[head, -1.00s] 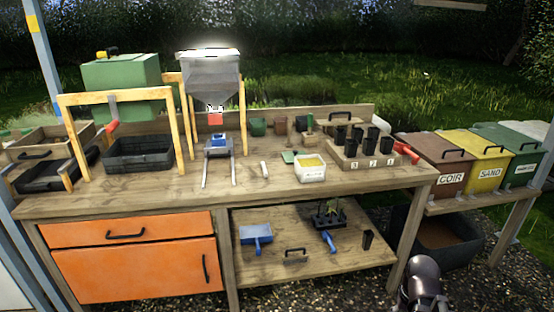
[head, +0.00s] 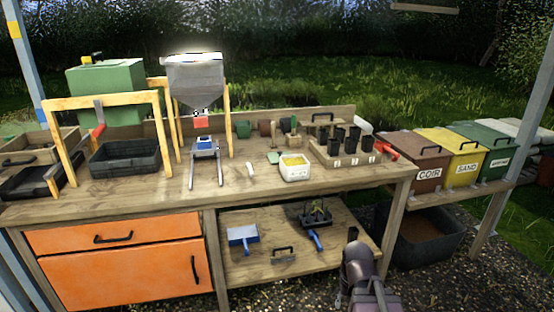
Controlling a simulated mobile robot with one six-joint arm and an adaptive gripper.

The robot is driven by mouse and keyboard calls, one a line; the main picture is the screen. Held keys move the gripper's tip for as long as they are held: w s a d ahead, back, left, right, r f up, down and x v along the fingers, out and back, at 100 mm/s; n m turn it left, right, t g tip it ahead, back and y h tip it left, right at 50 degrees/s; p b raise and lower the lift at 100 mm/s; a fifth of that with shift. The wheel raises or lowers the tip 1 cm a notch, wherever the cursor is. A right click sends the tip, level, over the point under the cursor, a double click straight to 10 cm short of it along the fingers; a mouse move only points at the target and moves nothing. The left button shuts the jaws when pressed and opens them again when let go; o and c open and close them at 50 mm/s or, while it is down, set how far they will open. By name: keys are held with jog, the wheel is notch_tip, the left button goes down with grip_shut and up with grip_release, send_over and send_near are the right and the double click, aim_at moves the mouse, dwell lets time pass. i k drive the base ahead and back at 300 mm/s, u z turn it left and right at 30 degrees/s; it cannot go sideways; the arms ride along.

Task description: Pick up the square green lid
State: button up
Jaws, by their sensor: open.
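A small, flat, square green piece, which looks like the lid (head: 273,157), lies on the wooden bench top. A dark rounded part of my own arm shows at the bottom right, in front of the bench and well away from the lid. My gripper's fingers do not show.
A block of black pots (head: 345,150) stands right of the tub. A grey hopper (head: 195,82) on a wooden frame and a black tray (head: 125,158) stand left. Labelled bins (head: 417,172) stand at the right. The bench top's front strip (head: 240,192) is clear.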

aim_at(275, 157)
jog(key=z, duration=0.05)
jog(key=i, duration=1)
jog(key=u, duration=0.05)
